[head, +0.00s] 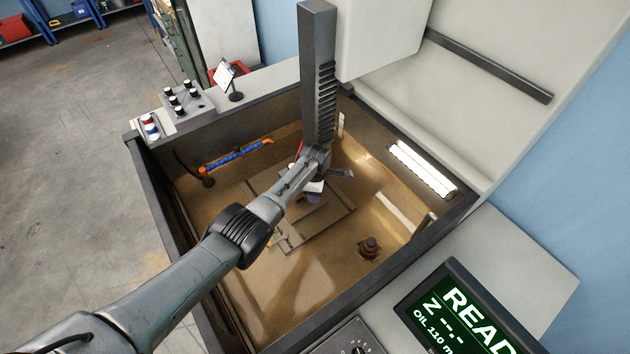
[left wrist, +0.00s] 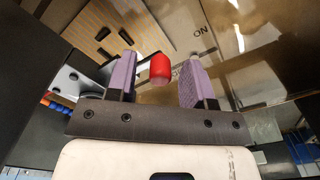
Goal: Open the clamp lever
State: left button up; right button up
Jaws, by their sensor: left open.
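My left gripper (head: 314,198) is over the brown-lit tank, low in front of the dark upright column (head: 318,75). In the left wrist view its two purple fingers stand apart, open. A red rounded knob (left wrist: 161,68), which looks like the clamp lever's end, shows between the fingers with gaps on both sides. I cannot tell how deep it sits between them. In the head view a small red piece (head: 299,147) shows beside the column, above my wrist. The rest of the lever and its clamp are hidden by my arm or too small. My right gripper is not in view.
The tank's dark rim (head: 160,218) surrounds the work area. A blue and orange hose (head: 235,157) runs inside at the left. A slotted plate (head: 325,228) lies on the tank floor. A lit lamp (head: 422,168) is on the right wall, and a display (head: 460,310) stands at lower right.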

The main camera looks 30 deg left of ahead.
pick_arm(q)
notch_tip(320, 180, up, 6)
jog(key=shift+f+p, duration=0.1)
jog(key=shift+p, duration=0.75)
notch_tip(320, 180, up, 8)
jog(key=shift+f, duration=0.25)
